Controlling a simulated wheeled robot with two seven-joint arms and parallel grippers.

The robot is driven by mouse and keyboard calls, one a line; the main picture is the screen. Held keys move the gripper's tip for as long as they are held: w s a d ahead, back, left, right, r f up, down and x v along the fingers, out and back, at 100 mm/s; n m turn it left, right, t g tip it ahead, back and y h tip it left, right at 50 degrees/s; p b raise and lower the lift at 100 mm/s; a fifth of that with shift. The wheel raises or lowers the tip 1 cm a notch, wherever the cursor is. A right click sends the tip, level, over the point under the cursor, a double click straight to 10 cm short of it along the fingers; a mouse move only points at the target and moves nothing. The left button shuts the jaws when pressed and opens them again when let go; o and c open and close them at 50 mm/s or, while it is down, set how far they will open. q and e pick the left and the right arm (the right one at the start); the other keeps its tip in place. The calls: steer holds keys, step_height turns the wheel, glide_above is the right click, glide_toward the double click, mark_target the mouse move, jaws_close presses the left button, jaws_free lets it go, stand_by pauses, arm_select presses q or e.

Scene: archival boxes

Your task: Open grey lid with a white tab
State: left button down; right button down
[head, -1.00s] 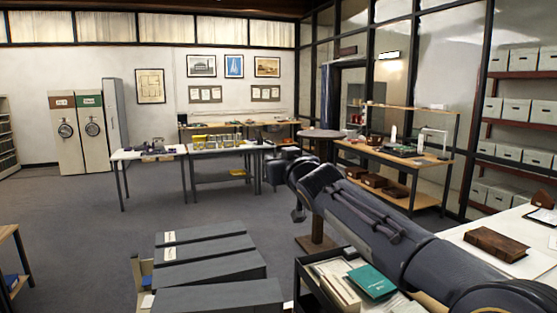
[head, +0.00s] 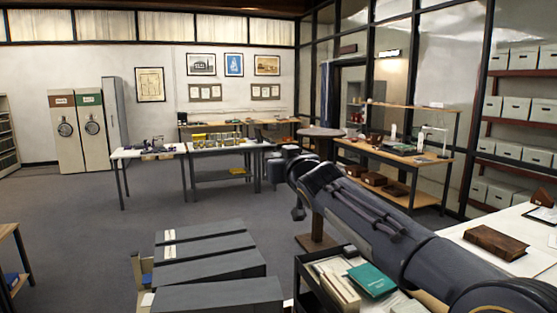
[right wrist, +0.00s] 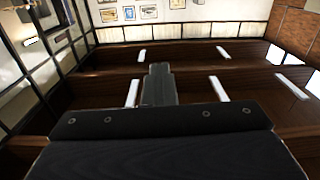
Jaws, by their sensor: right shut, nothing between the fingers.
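Several long dark grey boxes stand in a row at the bottom of the head view, their tops all flat. The far grey lid with a white tab (head: 215,231) and the grey lid with a white tab behind the middle (head: 215,246) carry pale strips at their left ends. The nearer grey boxes (head: 225,298) show no clear tab. My right gripper (head: 290,151) is mostly hidden behind its own forearm, right of and above the boxes. In the right wrist view its fingers (right wrist: 160,85) are together and empty, with ceiling beams and lights behind. My left gripper is out of view.
A black bin (head: 305,283) with papers and a green booklet (head: 371,279) stands right of the boxes. A white table (head: 515,232) with a brown book (head: 496,243) is at the right. A round table (head: 320,133) stands beyond my arm. Open floor (head: 100,230) lies left.

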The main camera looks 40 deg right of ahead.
stand_by(0.7)
steer(key=c, duration=1.6)
jaws_free()
steer(key=shift+c, duration=0.2)
steer(key=b+v, duration=0.3)
steer(key=v, duration=0.4)
steer(key=shift+s, duration=0.35)
steer(key=shift+a, duration=0.1)
